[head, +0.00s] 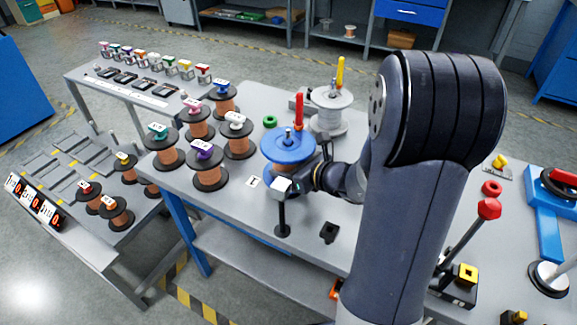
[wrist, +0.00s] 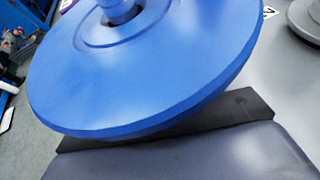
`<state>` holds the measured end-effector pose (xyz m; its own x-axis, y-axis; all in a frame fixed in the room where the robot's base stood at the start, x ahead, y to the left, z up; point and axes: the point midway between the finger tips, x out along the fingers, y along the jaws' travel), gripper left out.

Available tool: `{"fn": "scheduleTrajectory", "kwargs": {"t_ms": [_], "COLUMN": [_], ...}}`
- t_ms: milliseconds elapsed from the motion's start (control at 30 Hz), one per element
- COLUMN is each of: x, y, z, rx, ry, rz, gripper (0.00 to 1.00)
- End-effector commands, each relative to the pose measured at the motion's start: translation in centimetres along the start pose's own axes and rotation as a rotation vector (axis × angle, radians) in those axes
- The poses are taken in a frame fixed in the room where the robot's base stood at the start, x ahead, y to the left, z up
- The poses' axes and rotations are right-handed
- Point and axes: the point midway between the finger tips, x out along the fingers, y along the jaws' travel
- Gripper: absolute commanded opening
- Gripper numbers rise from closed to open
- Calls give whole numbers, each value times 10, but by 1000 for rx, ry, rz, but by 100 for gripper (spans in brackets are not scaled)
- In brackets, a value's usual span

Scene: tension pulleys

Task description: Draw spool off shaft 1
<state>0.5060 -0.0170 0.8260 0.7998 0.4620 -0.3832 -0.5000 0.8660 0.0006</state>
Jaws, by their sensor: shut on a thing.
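A spool with blue flanges (head: 285,147) stands on the grey bench near the tag marked 1 (head: 254,181). A blue shaft end (head: 288,134) shows at the centre of its top flange. My gripper (head: 304,180) reaches in from the right, under the top flange, and is shut on the spool. In the wrist view the blue flange (wrist: 150,70) fills much of the picture, with its hub (wrist: 120,10) at the top. A dark finger (wrist: 190,128) shows below the rim. The spool's core and lower part are mostly hidden, so I cannot tell its height on the shaft.
A red lever (head: 299,111) stands just behind the blue spool. A grey-white spool (head: 331,112) with a yellow lever (head: 340,73) is behind right. Several copper spools, including one purple-topped (head: 207,165), crowd the left. A black post (head: 282,212) stands in front.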

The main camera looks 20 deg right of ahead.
Motion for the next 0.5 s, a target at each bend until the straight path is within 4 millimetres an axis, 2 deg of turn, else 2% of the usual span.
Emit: {"fn": "scheduleTrajectory", "kwargs": {"t_ms": [500], "x": [-4], "y": [-1], "z": [11], "rx": [-2], "ry": [-5], "rz": [-1], "gripper": [0]}}
